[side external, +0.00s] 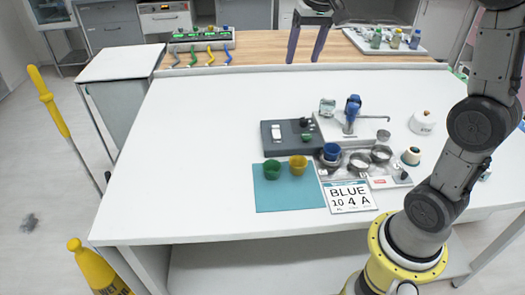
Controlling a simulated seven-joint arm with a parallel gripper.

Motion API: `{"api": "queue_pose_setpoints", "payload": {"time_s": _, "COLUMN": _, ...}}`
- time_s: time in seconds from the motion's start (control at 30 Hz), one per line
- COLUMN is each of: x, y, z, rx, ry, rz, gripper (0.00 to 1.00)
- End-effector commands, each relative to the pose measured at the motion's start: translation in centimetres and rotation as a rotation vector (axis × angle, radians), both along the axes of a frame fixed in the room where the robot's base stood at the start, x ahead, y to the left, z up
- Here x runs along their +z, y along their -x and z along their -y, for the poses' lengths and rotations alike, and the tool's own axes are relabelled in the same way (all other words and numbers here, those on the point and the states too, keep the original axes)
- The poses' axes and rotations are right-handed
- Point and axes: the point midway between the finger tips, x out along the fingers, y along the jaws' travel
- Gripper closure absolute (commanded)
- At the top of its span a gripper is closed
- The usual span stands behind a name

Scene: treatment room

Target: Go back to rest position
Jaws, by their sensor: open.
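My gripper (307,38) is at the top of the side external view, raised at the far side of the white table (190,130). Its two dark fingers point down, apart, with nothing between them. The upper part of the gripper is cut off by the picture's top edge. My arm rises at the right of the view, clear of the items on the table.
A teal mat (285,200) holds a green cup (272,170) and a yellow cup (298,165). A blue cup (331,151) stands among metal rings. A label card (350,197) reads "BLUE 10 4 A". A dark grey device (285,138) lies behind. The table's left side is clear.

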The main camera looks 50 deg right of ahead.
Motion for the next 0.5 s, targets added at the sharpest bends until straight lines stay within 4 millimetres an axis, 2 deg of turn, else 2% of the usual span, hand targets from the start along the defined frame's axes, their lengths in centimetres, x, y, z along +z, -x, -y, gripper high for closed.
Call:
{"api": "queue_pose_setpoints", "payload": {"time_s": 0.03, "x": 1.1, "y": 1.8, "z": -1.7, "rx": 0.04, "ry": 0.011, "rz": 0.03, "gripper": 0.31}}
{"api": "queue_pose_setpoints", "payload": {"time_s": 0.1, "x": 2.0, "y": 4.1, "z": -3.6, "rx": 0.089, "ry": 0.023, "rz": 0.065, "gripper": 0.31}}
{"api": "queue_pose_setpoints", "payload": {"time_s": 0.23, "x": 2.5, "y": 8.6, "z": -6.6, "rx": 0.184, "ry": 0.045, "rz": 0.127, "gripper": 0.31}}
{"api": "queue_pose_setpoints", "payload": {"time_s": 0.37, "x": 1.6, "y": 13.3, "z": -8.8, "rx": 0.284, "ry": 0.066, "rz": 0.183, "gripper": 0.31}}
{"api": "queue_pose_setpoints", "payload": {"time_s": 0.5, "x": -0.9, "y": 18.1, "z": -10.4, "rx": 0.39, "ry": 0.09, "rz": 0.232, "gripper": 0.31}}
